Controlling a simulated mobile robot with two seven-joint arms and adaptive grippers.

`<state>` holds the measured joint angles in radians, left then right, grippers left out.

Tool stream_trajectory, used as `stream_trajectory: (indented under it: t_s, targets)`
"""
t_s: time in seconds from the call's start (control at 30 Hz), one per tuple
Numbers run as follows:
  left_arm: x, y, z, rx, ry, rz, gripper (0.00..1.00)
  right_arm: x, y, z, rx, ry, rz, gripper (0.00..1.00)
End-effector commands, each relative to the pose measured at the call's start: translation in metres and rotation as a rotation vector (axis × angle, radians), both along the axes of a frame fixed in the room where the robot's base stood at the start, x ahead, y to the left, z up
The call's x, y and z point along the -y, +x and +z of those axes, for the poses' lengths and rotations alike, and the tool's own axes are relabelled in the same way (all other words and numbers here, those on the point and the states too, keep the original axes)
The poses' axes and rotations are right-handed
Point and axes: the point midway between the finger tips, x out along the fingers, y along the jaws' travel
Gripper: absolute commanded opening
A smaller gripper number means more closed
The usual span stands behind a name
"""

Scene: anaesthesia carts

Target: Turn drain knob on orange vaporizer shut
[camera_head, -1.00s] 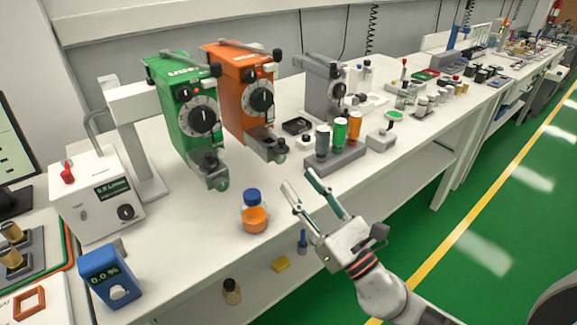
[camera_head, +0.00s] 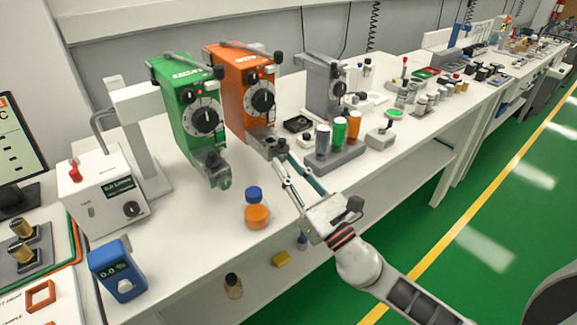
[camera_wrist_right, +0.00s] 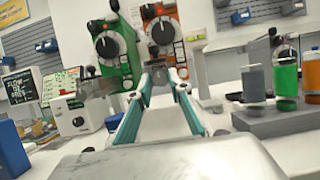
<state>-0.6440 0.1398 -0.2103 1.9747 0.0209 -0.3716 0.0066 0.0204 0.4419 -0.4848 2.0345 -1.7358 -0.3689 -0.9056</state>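The orange vaporizer (camera_head: 232,90) stands on the bench beside the green one, with a black dial on its front. A grey drain block (camera_head: 262,136) with a small dark drain knob (camera_head: 281,146) is at its lower front. My right gripper (camera_head: 279,155) reaches up to this block, its fingertips apart and partly covering it. In the right wrist view, the two teal-sided fingers (camera_wrist_right: 161,76) point at the block below the orange vaporizer (camera_wrist_right: 161,30). I cannot tell whether the fingertips touch the knob. My left gripper is not in view.
The green vaporizer (camera_head: 193,115) stands close on the left. An orange-filled bottle with a blue cap (camera_head: 256,212) stands near the bench's front edge, left of my right arm. A grey rack with coloured vials (camera_head: 335,158) sits just right of the fingers.

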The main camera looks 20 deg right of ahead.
Motion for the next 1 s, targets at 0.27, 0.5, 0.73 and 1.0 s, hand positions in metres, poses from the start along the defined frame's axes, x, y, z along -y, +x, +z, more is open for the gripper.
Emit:
stream_trajectory:
  t_s: [0.27, 0.5, 0.73, 1.0]
  targets:
    - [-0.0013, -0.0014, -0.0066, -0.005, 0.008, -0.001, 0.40, -0.0015, -0.0006, -0.0001, -0.048, 0.137, 0.006, 0.00]
    - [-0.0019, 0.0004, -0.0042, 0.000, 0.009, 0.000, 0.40, -0.0013, -0.0005, 0.0010, -0.055, 0.154, 0.007, 0.00]
    - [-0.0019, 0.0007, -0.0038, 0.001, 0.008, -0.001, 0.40, -0.0013, -0.0005, 0.0010, -0.055, 0.153, 0.007, 0.37]
    - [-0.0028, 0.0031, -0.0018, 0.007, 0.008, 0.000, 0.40, -0.0010, -0.0013, 0.0000, -0.055, 0.152, 0.006, 0.37]
